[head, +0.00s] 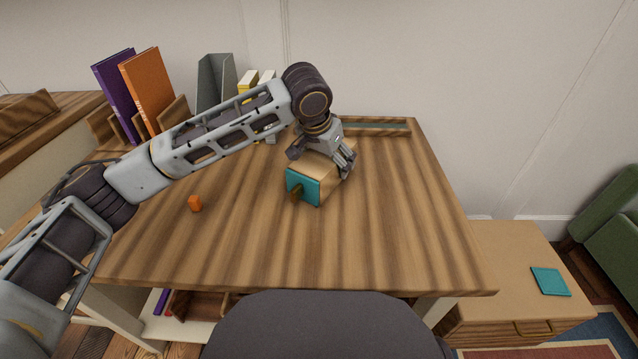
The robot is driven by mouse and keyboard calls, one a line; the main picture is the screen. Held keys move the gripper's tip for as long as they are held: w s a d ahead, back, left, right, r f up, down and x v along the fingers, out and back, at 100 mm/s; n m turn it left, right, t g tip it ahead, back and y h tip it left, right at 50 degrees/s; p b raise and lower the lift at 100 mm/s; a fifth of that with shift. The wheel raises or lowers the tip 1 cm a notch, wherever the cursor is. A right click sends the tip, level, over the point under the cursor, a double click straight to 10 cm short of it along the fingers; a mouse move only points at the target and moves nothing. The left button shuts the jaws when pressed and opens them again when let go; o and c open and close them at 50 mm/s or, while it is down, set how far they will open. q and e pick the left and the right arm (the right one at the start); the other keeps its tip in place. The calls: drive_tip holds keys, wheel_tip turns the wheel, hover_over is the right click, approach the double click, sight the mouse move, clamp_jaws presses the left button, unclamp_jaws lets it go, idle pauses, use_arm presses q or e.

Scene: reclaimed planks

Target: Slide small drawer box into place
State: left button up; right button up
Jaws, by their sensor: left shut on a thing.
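The small drawer box (308,183) has a teal front with a brown knob and light wood sides. It is at the middle of the striped wooden desk (390,235), its teal front turned toward me. My left gripper (345,170) reaches over it from behind and is shut on its sides. I cannot tell whether the box touches the desk top. The rear of the box is hidden by the gripper. My right gripper is not in view.
Behind my arm stand purple (115,95) and orange (147,90) books and a grey file holder (215,82). A low tray (385,125) lies along the back edge. The right and front desk top is clear.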

use_arm(q)
drive_tip(key=shift+w+d+f, duration=0.15)
drive_tip(key=shift+w+d, duration=0.05)
drive_tip(key=shift+w, duration=1.15)
drive_tip(key=shift+w+d+f, duration=0.1)
drive_tip(key=shift+w+d, duration=0.05)
drive_tip(key=shift+w, duration=1.2)
drive_tip(key=shift+w+d+f, duration=0.15)
drive_tip(key=shift+w+d, duration=0.05)
drive_tip(key=shift+w, duration=1.15)
drive_tip(key=o, duration=1)
drive_tip(key=shift+c, duration=0.2)
drive_tip(key=shift+o, duration=0.9)
drive_tip(key=shift+w, duration=0.15)
drive_tip(key=shift+r, duration=0.15)
